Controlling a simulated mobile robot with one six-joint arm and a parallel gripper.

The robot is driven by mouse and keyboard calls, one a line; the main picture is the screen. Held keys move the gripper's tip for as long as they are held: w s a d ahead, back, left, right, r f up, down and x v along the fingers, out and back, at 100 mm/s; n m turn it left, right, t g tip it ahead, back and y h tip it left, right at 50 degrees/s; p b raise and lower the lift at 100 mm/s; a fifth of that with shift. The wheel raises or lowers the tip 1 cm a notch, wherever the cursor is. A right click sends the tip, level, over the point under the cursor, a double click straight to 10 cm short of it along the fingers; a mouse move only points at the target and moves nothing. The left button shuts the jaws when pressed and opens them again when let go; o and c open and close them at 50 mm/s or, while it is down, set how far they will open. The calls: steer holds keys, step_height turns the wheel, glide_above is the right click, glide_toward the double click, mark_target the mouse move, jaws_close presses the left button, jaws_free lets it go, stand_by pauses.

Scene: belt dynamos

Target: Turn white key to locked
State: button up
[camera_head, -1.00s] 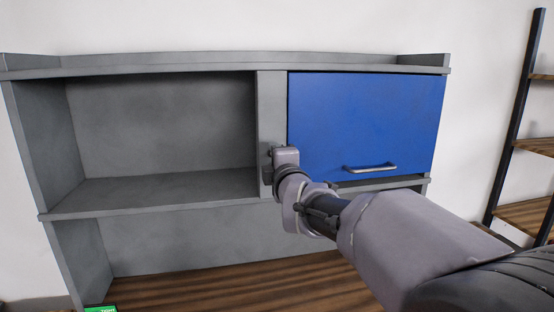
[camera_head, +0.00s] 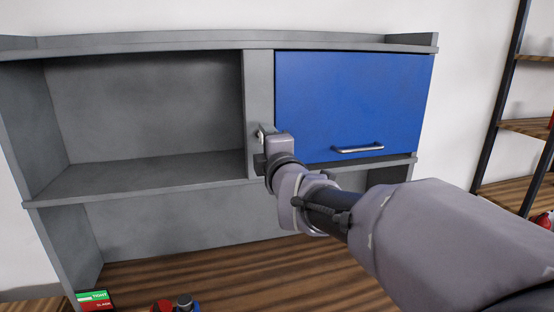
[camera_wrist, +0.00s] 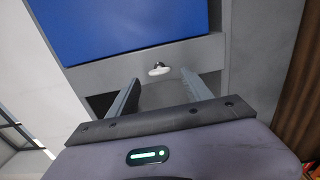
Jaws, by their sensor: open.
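A small white key (camera_wrist: 158,69) shows in the wrist view on the grey cabinet frame, beside the blue door (camera_wrist: 125,25). My gripper (camera_wrist: 160,79) is open, with its two fingers apart and the key lying between and just beyond their tips. I see no contact between fingers and key. In the head view my gripper (camera_head: 264,150) is at the grey upright divider (camera_head: 259,100), left of the blue door (camera_head: 350,100). My wrist hides most of the key's area there. Which way the key is turned is too small to tell.
An open grey compartment (camera_head: 150,110) lies left of the divider. The blue door is shut and has a metal handle (camera_head: 358,149). Below, the wooden desktop (camera_head: 240,275) carries a green and red box (camera_head: 95,299) and a red item (camera_head: 162,307). A shelf rack (camera_head: 515,125) stands at right.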

steer(key=v, duration=1.3)
steer(key=shift+r, duration=0.1)
steer(key=s+d+f+m+g+h+b, duration=0.1)
steer(key=s+d+f+m+g, duration=0.2)
steer(key=s+f+m, duration=0.5)
steer(key=s+d+f+m+g+h+b, duration=0.1)
steer(key=s+d+f+m+g, duration=0.3)
steer(key=s+f+m, duration=0.4)
steer(key=s+d+f+m+g+h+b, duration=0.1)
steer(key=s+d+f+m+g+b, duration=0.1)
steer(key=s+f+m, duration=0.6)
steer(key=d+f+m+g, duration=0.1)
steer(key=g, duration=0.1)
steer(key=shift+d+m+g, duration=0.2)
steer(key=shift+m+g, duration=0.1)
steer(key=shift+m, duration=0.1)
steer(key=shift+s, duration=0.1)
